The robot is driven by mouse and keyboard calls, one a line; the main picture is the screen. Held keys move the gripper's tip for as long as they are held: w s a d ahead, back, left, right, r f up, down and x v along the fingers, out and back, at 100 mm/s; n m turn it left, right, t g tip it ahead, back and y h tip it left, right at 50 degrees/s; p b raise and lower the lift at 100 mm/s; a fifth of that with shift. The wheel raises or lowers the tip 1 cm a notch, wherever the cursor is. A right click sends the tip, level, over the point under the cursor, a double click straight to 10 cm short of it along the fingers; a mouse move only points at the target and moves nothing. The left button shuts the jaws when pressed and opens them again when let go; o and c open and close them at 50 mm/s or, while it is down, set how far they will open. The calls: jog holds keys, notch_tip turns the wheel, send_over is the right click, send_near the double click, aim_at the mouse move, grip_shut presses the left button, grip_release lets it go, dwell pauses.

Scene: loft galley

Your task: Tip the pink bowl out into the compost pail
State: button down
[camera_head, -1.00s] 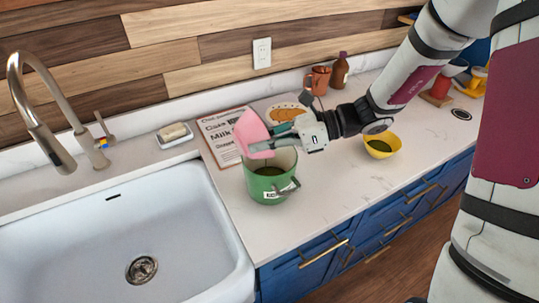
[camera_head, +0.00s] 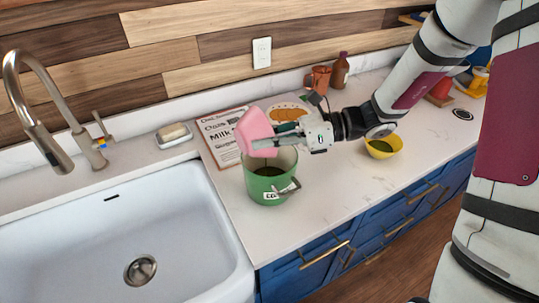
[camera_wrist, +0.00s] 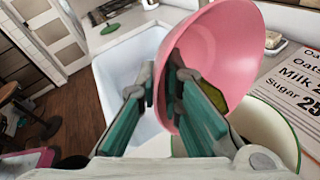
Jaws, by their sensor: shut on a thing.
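The pink bowl (camera_head: 256,131) is tipped on its side above the green compost pail (camera_head: 267,187). My gripper (camera_head: 268,140) is shut on the bowl's wall and holds it over the pail's rim. In the wrist view the bowl (camera_wrist: 226,50) fills the upper middle, with my gripper (camera_wrist: 165,95) at its edge. A dark green patch shows by the bowl's wall there; I cannot tell whether it is in the bowl. The pail's pale rim (camera_wrist: 287,133) shows below and right of the bowl. Some dark contents show inside the pail in the head view.
A yellow bowl (camera_head: 384,147) with green contents stands right of the pail. A printed list board (camera_head: 219,133), a plate of food (camera_head: 288,112), a copper mug (camera_head: 317,80) and a brown bottle (camera_head: 340,72) are behind. The white sink (camera_head: 120,230) lies left.

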jog(key=shift+w+d+r+y+b, duration=0.1)
jog(key=shift+w+d+y+b, duration=0.1)
jog(key=shift+d+y+b, duration=0.25)
dwell(0.4)
jog(key=shift+a, duration=0.15)
